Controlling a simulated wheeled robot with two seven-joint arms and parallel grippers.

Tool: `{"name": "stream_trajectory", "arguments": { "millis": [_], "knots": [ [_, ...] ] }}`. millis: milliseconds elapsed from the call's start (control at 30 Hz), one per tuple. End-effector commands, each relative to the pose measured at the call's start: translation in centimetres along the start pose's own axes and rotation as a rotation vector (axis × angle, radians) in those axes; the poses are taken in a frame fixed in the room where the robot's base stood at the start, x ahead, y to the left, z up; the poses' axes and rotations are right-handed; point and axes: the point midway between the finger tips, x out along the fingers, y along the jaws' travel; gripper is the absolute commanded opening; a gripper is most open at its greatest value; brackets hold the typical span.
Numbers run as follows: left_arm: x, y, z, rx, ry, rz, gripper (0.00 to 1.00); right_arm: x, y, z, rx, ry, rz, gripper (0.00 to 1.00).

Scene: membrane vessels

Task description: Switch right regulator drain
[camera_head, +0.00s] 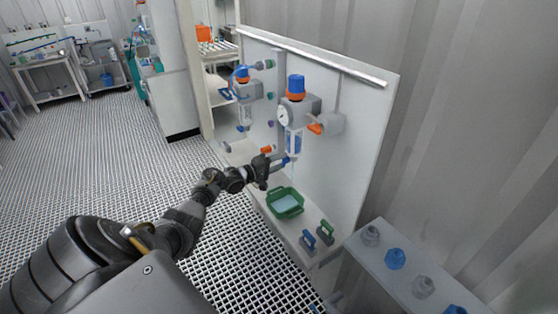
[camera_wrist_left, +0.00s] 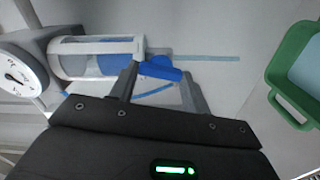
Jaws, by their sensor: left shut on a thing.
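The right regulator (camera_head: 302,108) is on the white panel, with a round gauge, an orange and blue knob and a clear bowl (camera_head: 293,143) below. In the left wrist view its gauge (camera_wrist_left: 20,77) and caged bowl (camera_wrist_left: 98,58) lie sideways at the left. The blue drain piece (camera_wrist_left: 162,68) is at the bowl's bottom end. My left gripper (camera_head: 280,162) reaches under the bowl. In the left wrist view its fingers (camera_wrist_left: 163,80) are on either side of the blue drain and shut on it. The fingers hide part of the drain. My right gripper is not in view.
A green tray (camera_head: 285,203) stands on the ledge below the drain. The left regulator (camera_head: 245,90) hangs farther along the panel. An orange handle (camera_head: 315,128) sticks out at the right. Blue and green clamp-like items (camera_head: 317,236) stand near the ledge's front end.

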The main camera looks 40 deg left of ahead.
Motion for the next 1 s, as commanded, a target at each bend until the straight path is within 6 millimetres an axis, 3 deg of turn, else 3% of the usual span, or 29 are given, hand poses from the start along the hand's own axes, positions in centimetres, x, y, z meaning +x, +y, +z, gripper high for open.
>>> {"name": "stream_trajectory", "arguments": {
  "millis": [667, 700, 867, 1000],
  "knots": [
    [-0.02, -0.03, -0.08, -0.065, 0.002, 0.0, 0.24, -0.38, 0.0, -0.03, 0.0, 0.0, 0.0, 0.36],
    [-0.02, -0.03, -0.08, -0.065, 0.002, 0.0, 0.48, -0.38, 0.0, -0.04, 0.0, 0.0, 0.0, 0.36],
    [-0.02, -0.03, -0.07, -0.065, 0.002, 0.0, 0.69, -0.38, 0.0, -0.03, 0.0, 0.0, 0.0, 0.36],
    [-0.02, -0.03, -0.05, -0.064, 0.001, 0.0, 0.69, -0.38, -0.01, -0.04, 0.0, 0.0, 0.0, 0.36]
  ]
}}
